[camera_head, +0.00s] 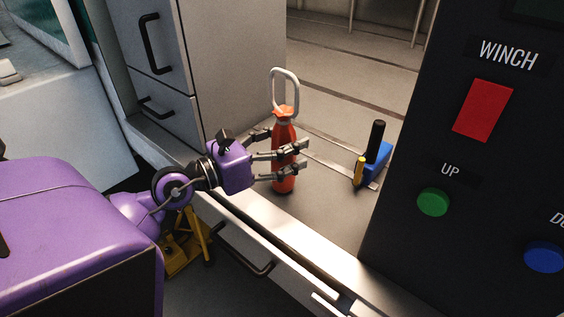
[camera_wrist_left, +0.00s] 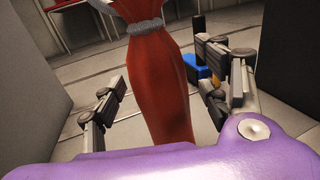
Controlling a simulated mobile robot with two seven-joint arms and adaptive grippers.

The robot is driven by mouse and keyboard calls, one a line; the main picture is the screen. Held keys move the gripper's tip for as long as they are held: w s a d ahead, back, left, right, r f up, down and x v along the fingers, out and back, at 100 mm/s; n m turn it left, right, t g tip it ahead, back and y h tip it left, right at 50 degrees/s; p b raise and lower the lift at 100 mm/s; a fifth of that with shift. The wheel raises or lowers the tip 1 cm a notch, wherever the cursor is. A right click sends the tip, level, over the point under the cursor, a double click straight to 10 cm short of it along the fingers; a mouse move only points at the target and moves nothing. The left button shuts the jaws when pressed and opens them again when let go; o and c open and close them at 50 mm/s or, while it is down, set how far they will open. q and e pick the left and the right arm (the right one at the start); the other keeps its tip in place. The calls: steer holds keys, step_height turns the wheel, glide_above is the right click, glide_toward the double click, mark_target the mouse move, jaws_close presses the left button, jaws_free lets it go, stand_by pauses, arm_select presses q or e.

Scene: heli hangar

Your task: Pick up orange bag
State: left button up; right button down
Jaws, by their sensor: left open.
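The orange bag (camera_head: 284,178) stands upright on the grey floor just past the metal sill, with a pale loop handle (camera_head: 286,85) at its top. In the left wrist view the orange bag (camera_wrist_left: 157,75) fills the middle and has a grey band around its narrow neck. My left gripper (camera_head: 293,158) is open, its fingers at the bag's middle height. In the left wrist view its fingers (camera_wrist_left: 165,98) are on either side of the bag, with visible gaps. I cannot tell whether any finger touches it. My right gripper is not in view.
A blue item with a black handle (camera_head: 376,147) and a small yellow item (camera_head: 359,171) stand right of the bag. A dark winch panel (camera_head: 480,150) with buttons is at the right. A grey cabinet (camera_head: 185,70) stands at the left. The floor behind the bag is clear.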

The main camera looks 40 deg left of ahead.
arm_select(q)
jaws_close()
stand_by(0.3)
